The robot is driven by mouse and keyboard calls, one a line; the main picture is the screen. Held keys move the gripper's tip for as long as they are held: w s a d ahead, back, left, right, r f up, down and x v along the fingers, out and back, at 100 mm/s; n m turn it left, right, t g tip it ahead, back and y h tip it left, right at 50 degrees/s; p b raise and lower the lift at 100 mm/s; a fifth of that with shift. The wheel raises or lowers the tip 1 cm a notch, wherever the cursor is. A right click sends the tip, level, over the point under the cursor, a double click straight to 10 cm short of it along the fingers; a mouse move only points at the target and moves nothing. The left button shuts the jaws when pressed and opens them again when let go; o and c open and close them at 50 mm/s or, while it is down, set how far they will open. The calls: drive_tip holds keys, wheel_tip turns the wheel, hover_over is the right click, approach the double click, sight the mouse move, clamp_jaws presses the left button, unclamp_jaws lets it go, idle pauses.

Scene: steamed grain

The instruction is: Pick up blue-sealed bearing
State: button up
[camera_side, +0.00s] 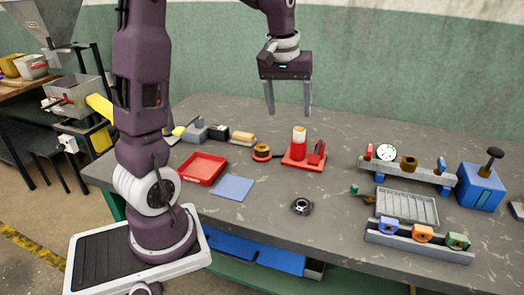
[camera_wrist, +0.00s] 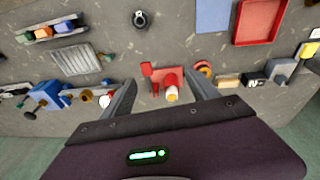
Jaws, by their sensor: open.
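The blue-sealed bearing (camera_side: 389,226) sits at the left end of a grey holder (camera_side: 420,243) near the front right of the table, beside an orange-sealed bearing (camera_side: 422,233) and a green-sealed bearing (camera_side: 457,241). In the wrist view the blue-sealed bearing (camera_wrist: 64,27) is at the upper left. My gripper (camera_side: 289,112) is open and empty, high above the table, well to the left of and behind the blue-sealed bearing. The wrist view shows its fingers (camera_wrist: 161,80) spread, with a red stand below and nothing between them.
The red stand (camera_side: 304,165) with a white-topped cylinder is under my gripper. A ribbed grey tray (camera_side: 408,207) and a fixture with a dial gauge (camera_side: 386,153) lie behind the holder. A dark ring-shaped part (camera_side: 302,206) lies on open tabletop left of it. A blue box (camera_side: 481,188) stands at right.

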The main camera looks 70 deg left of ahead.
drive_tip(key=w+a+f+n+g, duration=0.1)
drive_tip(key=w+a+f+n, duration=0.15)
drive_tip(key=a+f, duration=0.4)
drive_tip(key=n+g+h, duration=0.1)
drive_tip(key=n, duration=0.3)
hover_over(262, 145)
drive_tip(key=f, duration=0.8)
drive_tip(key=shift+s+d+f, duration=0.25)
drive_tip(key=shift+s+f, duration=0.05)
drive_tip(key=shift+s, duration=0.05)
drive_tip(key=f, duration=0.7)
drive_tip(key=shift+w+a+f, duration=0.15)
drive_tip(key=shift+w+f, duration=0.15)
drive_tip(key=shift+f, duration=0.1)
drive_tip(key=shift+c, duration=0.4)
clamp_jaws()
